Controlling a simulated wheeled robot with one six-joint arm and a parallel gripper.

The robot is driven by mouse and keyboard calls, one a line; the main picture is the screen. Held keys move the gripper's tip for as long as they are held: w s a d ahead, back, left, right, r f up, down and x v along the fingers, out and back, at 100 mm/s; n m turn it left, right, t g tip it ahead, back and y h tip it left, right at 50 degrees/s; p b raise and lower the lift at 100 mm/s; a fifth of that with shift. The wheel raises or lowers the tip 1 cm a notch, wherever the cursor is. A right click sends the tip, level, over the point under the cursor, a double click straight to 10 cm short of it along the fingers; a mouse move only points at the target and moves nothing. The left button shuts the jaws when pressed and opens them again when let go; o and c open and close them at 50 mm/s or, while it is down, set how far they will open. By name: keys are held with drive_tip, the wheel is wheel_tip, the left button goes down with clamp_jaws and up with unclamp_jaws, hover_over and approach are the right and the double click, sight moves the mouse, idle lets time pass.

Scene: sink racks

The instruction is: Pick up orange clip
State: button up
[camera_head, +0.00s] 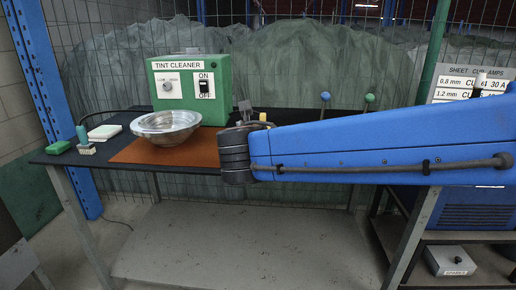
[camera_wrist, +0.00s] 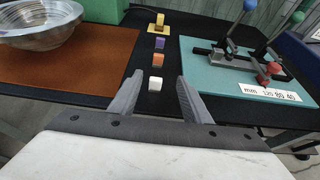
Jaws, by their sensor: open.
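The orange clip (camera_wrist: 157,58) stands on the dark bench top in the wrist view, in a short row of clips. It lies between the white clip (camera_wrist: 155,84) in front of it and the purple clip (camera_wrist: 159,44) behind it. My gripper (camera_wrist: 159,79) is open and empty. Its fingers are spread to the left and right of the row, and the orange clip shows beyond the fingertips, roughly in line with the gap. In the head view the orange clip cannot be made out; my blue arm covers that part of the bench.
A yellow clip (camera_wrist: 159,22) sits on a stand at the row's far end. A metal bowl (camera_head: 166,124) rests on a brown mat (camera_head: 150,153) to the left. A teal board (camera_wrist: 215,75) with toggle clamps lies right. The green tint cleaner box (camera_head: 216,95) stands behind.

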drive_tip(key=x, duration=1.1)
drive_tip(key=shift+w+f, duration=0.15)
drive_tip(key=shift+w, duration=0.05)
drive_tip(key=shift+x, duration=2.9)
drive_tip(key=shift+s+a, duration=0.1)
drive_tip(key=shift+a, duration=0.1)
drive_tip(key=shift+c, duration=0.6)
clamp_jaws()
